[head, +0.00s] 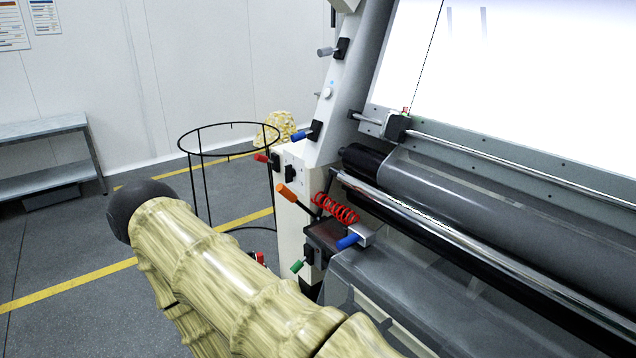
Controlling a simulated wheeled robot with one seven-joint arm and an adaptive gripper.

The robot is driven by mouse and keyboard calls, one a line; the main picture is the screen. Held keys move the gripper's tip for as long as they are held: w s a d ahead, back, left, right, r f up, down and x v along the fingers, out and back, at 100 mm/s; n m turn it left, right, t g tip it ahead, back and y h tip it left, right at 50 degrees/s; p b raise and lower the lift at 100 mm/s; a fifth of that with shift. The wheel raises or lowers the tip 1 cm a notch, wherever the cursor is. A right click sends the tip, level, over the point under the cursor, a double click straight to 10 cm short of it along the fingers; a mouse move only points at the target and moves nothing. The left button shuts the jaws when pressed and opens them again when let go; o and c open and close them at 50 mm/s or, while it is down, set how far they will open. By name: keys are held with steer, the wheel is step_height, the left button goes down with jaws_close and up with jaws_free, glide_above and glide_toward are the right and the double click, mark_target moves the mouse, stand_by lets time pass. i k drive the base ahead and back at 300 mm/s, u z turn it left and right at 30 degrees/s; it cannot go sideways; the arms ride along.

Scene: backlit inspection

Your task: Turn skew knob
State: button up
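Several coloured handles sit on the left end of the pale machine frame, and I cannot tell which is the skew knob. They are a grey handle (325,52), an upper blue handle (302,135), a red handle (262,157), an orange handle (286,192), a lower blue handle (347,241) and a green handle (298,266). A small whitish round knob (328,93) is on the upright. My yellowish, streaked arm with a dark rounded end crosses the lower left. My gripper is not in view.
A bright backlit panel (520,80) stands above long rollers (470,240). A red coil (337,209) hangs near the handles. A black wire hoop stand (206,185) and a yellow mottled object (275,130) are behind. A grey bench (45,150) stands left; the floor between is mostly clear.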

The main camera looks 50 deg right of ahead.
mark_target(289, 172)
steer(key=k, duration=0.5)
steer(key=z, duration=0.85)
steer(key=i, duration=0.45)
steer(key=u, duration=0.05)
